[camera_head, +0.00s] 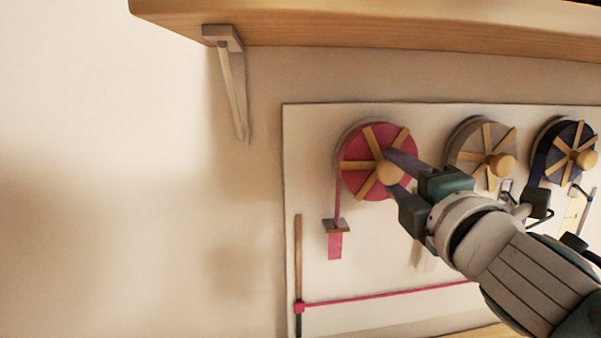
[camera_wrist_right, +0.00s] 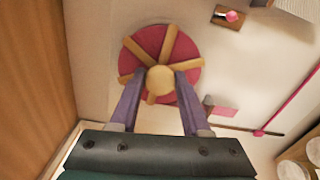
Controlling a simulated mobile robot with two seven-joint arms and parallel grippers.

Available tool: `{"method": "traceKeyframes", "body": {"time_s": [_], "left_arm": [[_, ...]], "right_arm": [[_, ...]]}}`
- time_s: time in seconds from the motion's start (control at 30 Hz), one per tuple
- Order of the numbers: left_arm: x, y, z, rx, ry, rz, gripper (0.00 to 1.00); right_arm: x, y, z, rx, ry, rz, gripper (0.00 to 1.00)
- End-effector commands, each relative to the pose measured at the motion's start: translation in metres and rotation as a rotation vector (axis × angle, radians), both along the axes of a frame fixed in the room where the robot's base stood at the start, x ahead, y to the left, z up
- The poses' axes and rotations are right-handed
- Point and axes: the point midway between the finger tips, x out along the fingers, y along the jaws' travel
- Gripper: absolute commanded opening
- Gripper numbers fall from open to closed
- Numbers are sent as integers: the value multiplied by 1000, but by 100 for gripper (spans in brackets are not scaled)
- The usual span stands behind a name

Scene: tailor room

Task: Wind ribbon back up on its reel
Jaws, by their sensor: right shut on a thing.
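A pink reel (camera_head: 352,157) with wooden spokes and a round wooden hub knob (camera_head: 388,172) is mounted on a pale wall board. My right gripper (camera_head: 394,173) is shut on the knob, with one purple finger on each side. In the right wrist view the reel (camera_wrist_right: 149,41) and the knob (camera_wrist_right: 160,80) show between the fingertips. The pink ribbon (camera_head: 338,195) runs down from the reel's left side through a small wooden guide (camera_head: 337,226). A short pink end (camera_head: 335,246) hangs below the guide. My left gripper is not in view.
A grey reel (camera_head: 468,141) and a dark blue reel (camera_head: 551,150) hang to the right on the board (camera_head: 318,126). A wooden shelf (camera_head: 400,28) with a bracket (camera_head: 232,85) is above. A pink line (camera_head: 390,294) crosses the lower board beside an upright strip (camera_head: 298,250). The left wall is clear.

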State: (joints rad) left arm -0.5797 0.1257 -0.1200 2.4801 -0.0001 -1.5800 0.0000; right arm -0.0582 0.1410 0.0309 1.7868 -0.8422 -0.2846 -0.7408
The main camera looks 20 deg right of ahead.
Motion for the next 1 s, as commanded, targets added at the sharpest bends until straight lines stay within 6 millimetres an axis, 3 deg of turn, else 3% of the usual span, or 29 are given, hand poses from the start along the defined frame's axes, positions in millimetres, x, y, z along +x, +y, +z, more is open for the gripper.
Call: {"method": "traceKeyframes", "body": {"time_s": [0.6, 1.0], "left_arm": [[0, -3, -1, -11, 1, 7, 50], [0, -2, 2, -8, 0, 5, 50]], "right_arm": [[0, 0, -1, 568, -138, 0, 0], [0, 1, -2, 840, -203, 0, 0]]}}
